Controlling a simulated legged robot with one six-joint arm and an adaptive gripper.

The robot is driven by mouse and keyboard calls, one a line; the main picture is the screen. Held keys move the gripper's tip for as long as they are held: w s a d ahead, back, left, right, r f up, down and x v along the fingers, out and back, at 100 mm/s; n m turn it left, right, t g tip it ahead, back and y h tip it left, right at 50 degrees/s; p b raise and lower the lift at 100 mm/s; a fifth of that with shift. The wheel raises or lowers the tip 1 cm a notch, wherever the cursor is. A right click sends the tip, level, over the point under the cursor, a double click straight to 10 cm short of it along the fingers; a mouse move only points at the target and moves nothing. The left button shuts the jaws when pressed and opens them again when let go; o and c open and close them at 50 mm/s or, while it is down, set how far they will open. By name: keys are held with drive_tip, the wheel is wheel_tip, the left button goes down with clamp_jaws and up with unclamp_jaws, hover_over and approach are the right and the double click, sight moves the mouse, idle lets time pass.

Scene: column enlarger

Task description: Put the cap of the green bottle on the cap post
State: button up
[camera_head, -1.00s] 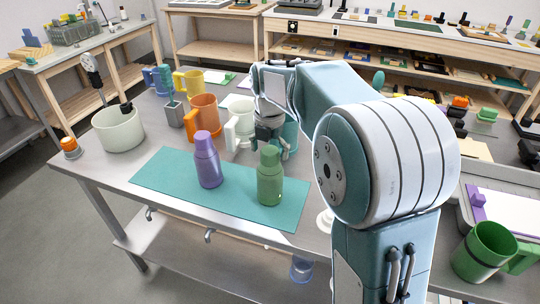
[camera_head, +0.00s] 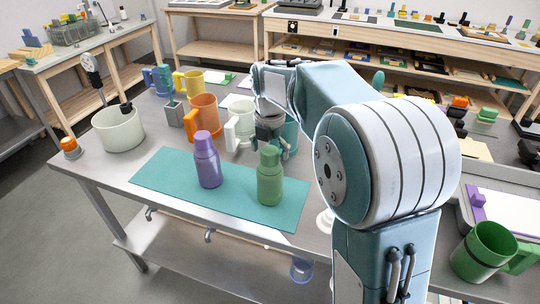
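The green bottle (camera_head: 270,186) stands upright on the teal mat (camera_head: 165,180), with its green cap (camera_head: 270,154) on top. A purple bottle (camera_head: 208,166) with its cap on stands to its left on the same mat. My gripper (camera_head: 283,150) is just behind the green cap, pointing down. Its fingers are small and partly hidden behind the cap, so I cannot tell whether they are open or touch it. I cannot make out the cap post; part of the table is hidden behind my arm.
Orange (camera_head: 204,117), yellow (camera_head: 188,82) and white (camera_head: 238,125) mugs stand behind the mat. A pale pot (camera_head: 118,128) is at the left. A green mug (camera_head: 484,252) stands at the lower right. The mat's left part is clear.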

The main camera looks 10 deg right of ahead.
sight(270, 150)
drive_tip(key=shift+s+f, duration=0.1)
clamp_jaws()
drive_tip(key=shift+r, duration=0.7)
idle(0.5)
drive_tip(key=shift+r, duration=2.25)
